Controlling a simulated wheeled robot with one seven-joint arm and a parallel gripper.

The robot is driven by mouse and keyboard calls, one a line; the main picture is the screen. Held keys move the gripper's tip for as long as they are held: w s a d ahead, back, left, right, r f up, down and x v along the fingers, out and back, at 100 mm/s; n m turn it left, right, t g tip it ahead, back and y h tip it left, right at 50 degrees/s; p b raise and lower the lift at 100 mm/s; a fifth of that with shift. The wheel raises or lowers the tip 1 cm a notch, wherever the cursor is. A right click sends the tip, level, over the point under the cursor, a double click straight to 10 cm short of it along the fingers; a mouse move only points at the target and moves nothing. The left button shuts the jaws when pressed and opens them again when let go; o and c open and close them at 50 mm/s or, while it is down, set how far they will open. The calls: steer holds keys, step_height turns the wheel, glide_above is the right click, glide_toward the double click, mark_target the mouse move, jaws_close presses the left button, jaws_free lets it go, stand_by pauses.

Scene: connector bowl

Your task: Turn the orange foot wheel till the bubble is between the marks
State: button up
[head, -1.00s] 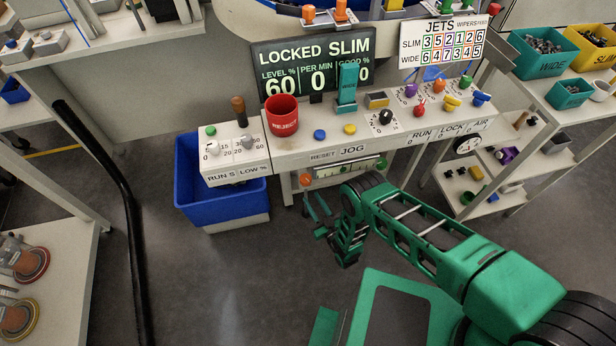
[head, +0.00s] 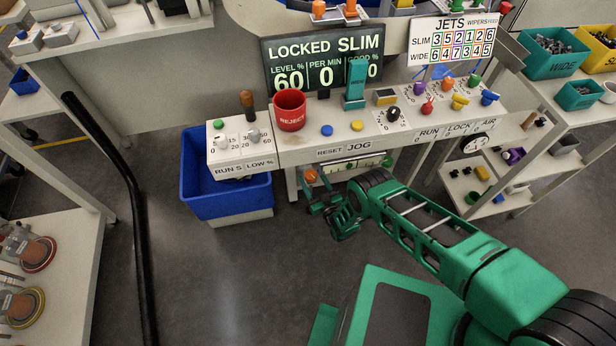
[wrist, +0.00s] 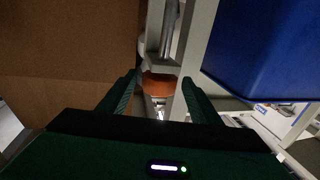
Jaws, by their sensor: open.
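The orange foot wheel (head: 310,175) sits low under the front edge of the machine's panel, at the left end of the level strip. The level strip (head: 362,166) is pale with dark marks and green spots; it is too small to tell where the bubble lies. My gripper (head: 319,190) is open at the wheel, just in front of it. In the wrist view the wheel (wrist: 158,84) shows between the tips of my two open fingers (wrist: 160,92), with a gap seen on each side. Whether a finger touches it I cannot tell.
The panel above carries a red reject cup (head: 289,112) and several knobs. Panel legs stand close by. The floor in front is clear.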

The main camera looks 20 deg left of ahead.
steer(key=shift+w+a, duration=0.5)
steer(key=shift+a, duration=0.05)
steer(key=shift+c, duration=0.2)
steer(key=c, duration=1)
steer(key=shift+n+g+y, duration=1.2)
steer(key=shift+g, duration=0.3)
steer(key=shift+s, duration=0.1)
steer(key=o, duration=1)
steer(key=shift+o, duration=0.2)
